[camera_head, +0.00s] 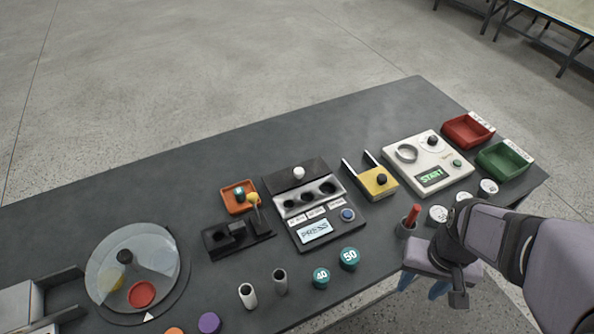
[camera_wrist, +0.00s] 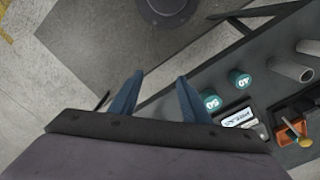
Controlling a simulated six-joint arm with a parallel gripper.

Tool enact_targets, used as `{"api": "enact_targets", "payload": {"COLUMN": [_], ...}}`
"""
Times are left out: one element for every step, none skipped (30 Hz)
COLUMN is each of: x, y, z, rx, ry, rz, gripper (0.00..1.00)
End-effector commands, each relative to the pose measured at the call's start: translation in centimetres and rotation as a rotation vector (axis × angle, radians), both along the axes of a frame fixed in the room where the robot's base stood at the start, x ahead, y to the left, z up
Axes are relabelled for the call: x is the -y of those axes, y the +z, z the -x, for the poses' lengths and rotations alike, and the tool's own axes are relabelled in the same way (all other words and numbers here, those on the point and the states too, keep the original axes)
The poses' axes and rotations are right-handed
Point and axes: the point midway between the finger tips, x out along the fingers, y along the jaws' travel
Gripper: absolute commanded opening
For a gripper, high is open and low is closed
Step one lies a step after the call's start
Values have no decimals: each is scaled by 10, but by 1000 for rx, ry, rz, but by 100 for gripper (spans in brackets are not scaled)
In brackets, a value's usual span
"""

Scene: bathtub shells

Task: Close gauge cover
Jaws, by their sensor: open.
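The gauge (camera_head: 345,228) is a dark box near the middle of the table, with a lit PRESS screen, a blue button and a grey block with several holes. Its cover seems to be the dark panel (camera_head: 284,178) with a white knob at the back edge, which looks swung open and leaves the holes exposed. Part of the gauge also shows in the wrist view (camera_wrist: 240,117). My gripper (camera_head: 422,287) is at the table's front edge, right of the gauge and apart from it. Its blue fingers (camera_wrist: 158,95) are spread and empty.
Teal 40 (camera_head: 321,277) and 50 (camera_head: 348,259) weights stand in front of the gauge. A yellow block (camera_head: 378,181) and a white START device (camera_head: 447,168) are to its right. A dark stand (camera_head: 232,240) and an orange tray (camera_head: 233,206) are to its left.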

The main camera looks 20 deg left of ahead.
Motion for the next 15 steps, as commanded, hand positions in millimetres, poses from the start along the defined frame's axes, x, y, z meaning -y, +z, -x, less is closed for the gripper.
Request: {"api": "enact_targets", "payload": {"x": [-5, -8, -13, -18, -24, -33, -41, -50, -63, -74, -85, -101, -114, -127, -145], "y": [3, 4, 6, 8, 10, 13, 14, 16, 17, 18, 19, 20, 20, 20, 19], "z": [-13, -21, -34, -45, -57, -73, -86, -99, -116, -128, -141, -156, -167, -177, -190], "rx": [7, 12, 21, 29, 37, 51, 61, 72, 87, 99, 112, 131, 145, 159, 177], "ry": [8, 9, 13, 14, 16, 20, 20, 22, 24, 25, 27, 27, 28, 28, 28], "rz": [5, 9, 15, 19, 24, 31, 35, 40, 46, 49, 52, 55, 57, 57, 58], "gripper": [43, 43, 43, 43, 43, 43, 43, 43, 43, 43, 43, 43, 43, 43, 43]}}
